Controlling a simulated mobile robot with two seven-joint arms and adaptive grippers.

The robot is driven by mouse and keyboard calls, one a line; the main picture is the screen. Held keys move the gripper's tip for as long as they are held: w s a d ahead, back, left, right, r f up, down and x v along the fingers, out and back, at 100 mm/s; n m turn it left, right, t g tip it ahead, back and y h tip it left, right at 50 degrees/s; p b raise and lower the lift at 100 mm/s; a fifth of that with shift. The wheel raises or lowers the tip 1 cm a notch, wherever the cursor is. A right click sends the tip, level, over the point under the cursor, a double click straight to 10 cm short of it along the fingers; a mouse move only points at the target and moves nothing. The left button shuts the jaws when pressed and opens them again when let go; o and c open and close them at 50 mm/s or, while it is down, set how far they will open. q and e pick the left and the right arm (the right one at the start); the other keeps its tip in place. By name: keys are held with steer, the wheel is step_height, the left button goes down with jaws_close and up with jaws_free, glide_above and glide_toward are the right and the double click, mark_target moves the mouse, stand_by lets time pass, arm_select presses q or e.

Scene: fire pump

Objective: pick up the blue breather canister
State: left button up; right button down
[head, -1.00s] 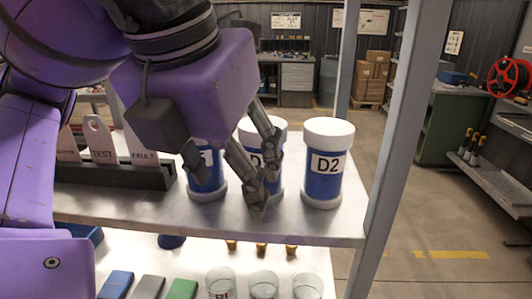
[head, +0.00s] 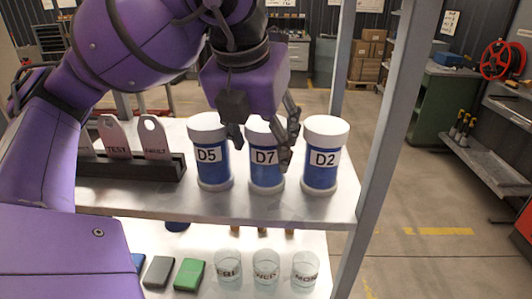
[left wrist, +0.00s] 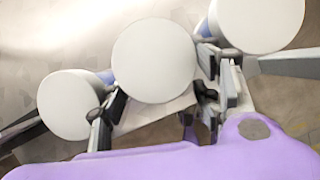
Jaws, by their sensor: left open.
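Three blue canisters with white lids and bases stand upright in a row on the upper shelf: D5 (head: 212,152), D7 (head: 265,172) and D2 (head: 322,168). My left gripper (head: 263,148) is open above and around D7, one finger on each side, in the gaps beside its neighbours. In the left wrist view, a round white lid (left wrist: 153,60) lies between the finger pads (left wrist: 168,98), with another lid on either side. I cannot tell whether a finger touches a canister. My right gripper is out of view.
A dark rack with tags (head: 130,170) stands left of D5. A grey shelf post (head: 385,150) rises right of D2. The lower shelf holds labelled glass cups (head: 266,268) and coloured blocks (head: 189,274). The shelf surface (head: 270,208) in front of the canisters is clear.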

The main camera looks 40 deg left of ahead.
mark_target(266, 158)
arm_select(q)
steer(key=x, duration=0.4)
steer(key=shift+f, duration=0.15)
steer(key=shift+w+a+f, duration=0.1)
steer(key=shift+w+f, duration=0.15)
steer(key=shift+f, duration=0.1)
steer(key=c, duration=1)
steer(key=shift+r, duration=0.1)
